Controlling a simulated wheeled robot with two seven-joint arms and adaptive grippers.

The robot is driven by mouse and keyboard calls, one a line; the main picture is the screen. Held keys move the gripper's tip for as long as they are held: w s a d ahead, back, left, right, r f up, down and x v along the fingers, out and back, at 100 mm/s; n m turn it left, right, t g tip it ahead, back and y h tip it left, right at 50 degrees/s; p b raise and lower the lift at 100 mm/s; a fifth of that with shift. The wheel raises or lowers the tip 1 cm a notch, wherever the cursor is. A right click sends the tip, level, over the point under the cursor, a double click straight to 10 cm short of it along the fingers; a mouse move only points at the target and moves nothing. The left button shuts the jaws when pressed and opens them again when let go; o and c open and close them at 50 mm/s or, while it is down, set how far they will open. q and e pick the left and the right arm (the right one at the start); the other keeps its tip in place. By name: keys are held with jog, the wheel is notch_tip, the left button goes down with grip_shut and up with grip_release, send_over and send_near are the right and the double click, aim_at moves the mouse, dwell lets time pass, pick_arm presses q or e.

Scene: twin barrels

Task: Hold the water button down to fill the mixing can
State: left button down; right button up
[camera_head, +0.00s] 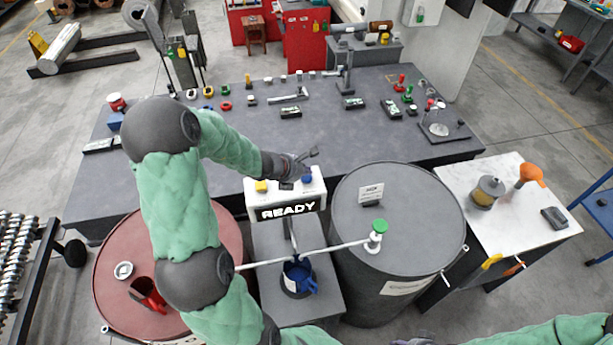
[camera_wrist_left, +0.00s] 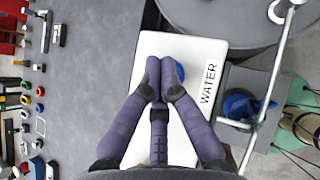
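The dispenser box (camera_head: 285,198) is white, with a yellow button (camera_head: 261,186), a blue button (camera_head: 307,178) and a display reading READY. In the left wrist view the blue button (camera_wrist_left: 180,72) shows beside the word WATER, partly hidden by a finger. My left gripper (camera_head: 310,157) is at the blue button; in the left wrist view its purple fingers (camera_wrist_left: 162,82) are drawn together with nothing between them. I cannot tell whether they touch the button. The blue mixing can (camera_head: 303,277) stands on the low grey stand below the pipes.
A red barrel (camera_head: 112,270) stands left of the stand and a grey barrel (camera_head: 350,230) stands right of it. A pipe with a green-topped valve (camera_head: 379,226) crosses above the can. A dark table (camera_head: 330,130) with small parts lies behind; a white-topped cabinet (camera_head: 500,225) stands right.

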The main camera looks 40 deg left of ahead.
pick_arm(q)
jog(key=shift+f+b, duration=0.4)
jog(key=shift+f+b, duration=0.5)
dwell(7.1)
